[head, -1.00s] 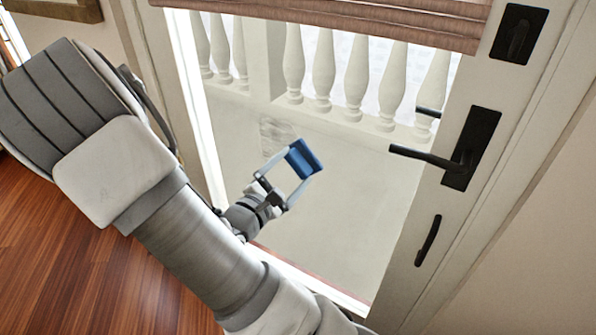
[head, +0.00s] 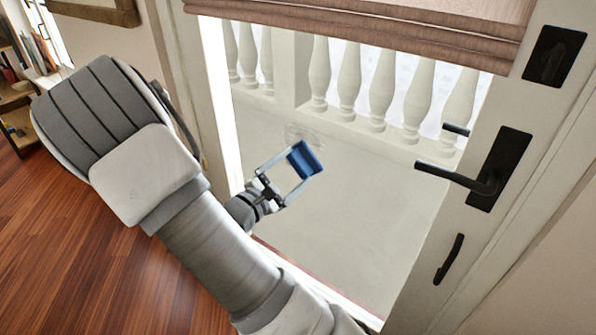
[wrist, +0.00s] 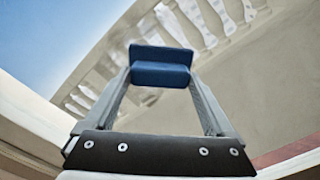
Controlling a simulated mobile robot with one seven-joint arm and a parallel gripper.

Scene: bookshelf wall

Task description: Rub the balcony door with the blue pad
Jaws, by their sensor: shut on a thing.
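The balcony door (head: 462,225) has a white frame and a large glass pane, seen in the head view. A faint greyish smudge (head: 302,133) shows on the pane, just above the pad. My gripper (head: 303,167) is shut on the blue pad (head: 304,157) and holds it in front of the glass. Whether the pad touches the glass cannot be told. In the wrist view the blue pad (wrist: 160,72) sits between the two fingertips, with the pane and balusters beyond it.
A black lever handle (head: 455,176) juts from the door's right stile, with a smaller pull (head: 449,260) below it. A pinkish blind (head: 380,30) covers the top of the glass. Wooden floor (head: 100,250) lies at left, with a shelf (head: 18,115) at the far left.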

